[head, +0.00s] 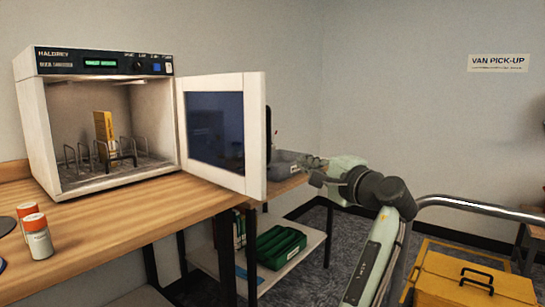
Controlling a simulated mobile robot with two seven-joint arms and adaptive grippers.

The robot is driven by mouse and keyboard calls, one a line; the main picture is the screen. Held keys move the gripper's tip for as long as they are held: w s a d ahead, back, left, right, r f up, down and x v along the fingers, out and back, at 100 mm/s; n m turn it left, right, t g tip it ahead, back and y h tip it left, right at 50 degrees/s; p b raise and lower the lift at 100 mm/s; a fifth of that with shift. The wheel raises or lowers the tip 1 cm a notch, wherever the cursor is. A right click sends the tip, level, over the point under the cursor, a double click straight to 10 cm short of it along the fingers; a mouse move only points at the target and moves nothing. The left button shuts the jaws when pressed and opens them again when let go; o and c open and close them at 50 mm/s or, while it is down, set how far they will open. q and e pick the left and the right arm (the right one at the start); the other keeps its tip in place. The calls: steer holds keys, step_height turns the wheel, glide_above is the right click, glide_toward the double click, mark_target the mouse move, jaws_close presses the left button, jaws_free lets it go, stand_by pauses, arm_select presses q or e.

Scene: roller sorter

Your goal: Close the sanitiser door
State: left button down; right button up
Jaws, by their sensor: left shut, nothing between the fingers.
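The sanitiser (43,130) is a white cabinet with a dark control panel on the wooden worktop. Its door (255,140), a white frame with a dark glass pane, stands wide open, swung out from the cabinet's right side. Inside, a yellow book or box (104,132) stands upright in a wire rack (85,157). My left gripper (312,166) is to the right of the door's outer edge, apart from it in the picture. It is shut and empty, pointing left. My right gripper is not in view.
Two white canisters with orange caps (38,238) stand at the worktop's left. Below, a shelf (295,262) holds a green crate (280,245). A metal rail (470,205) and a yellow case (475,285) are at the right. The worktop before the cabinet is mostly clear.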

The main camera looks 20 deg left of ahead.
mark_target(270, 152)
arm_select(q)
steer(key=w+a, duration=0.1)
steer(key=a, duration=0.1)
steer(key=w+a+p, duration=0.1)
steer(key=a, duration=0.2)
steer(key=w+a, duration=0.2)
steer(key=a, duration=0.1)
steer(key=shift+w, duration=0.1)
steer(key=shift+s+a+p, duration=0.3)
steer(key=shift+s, duration=0.3)
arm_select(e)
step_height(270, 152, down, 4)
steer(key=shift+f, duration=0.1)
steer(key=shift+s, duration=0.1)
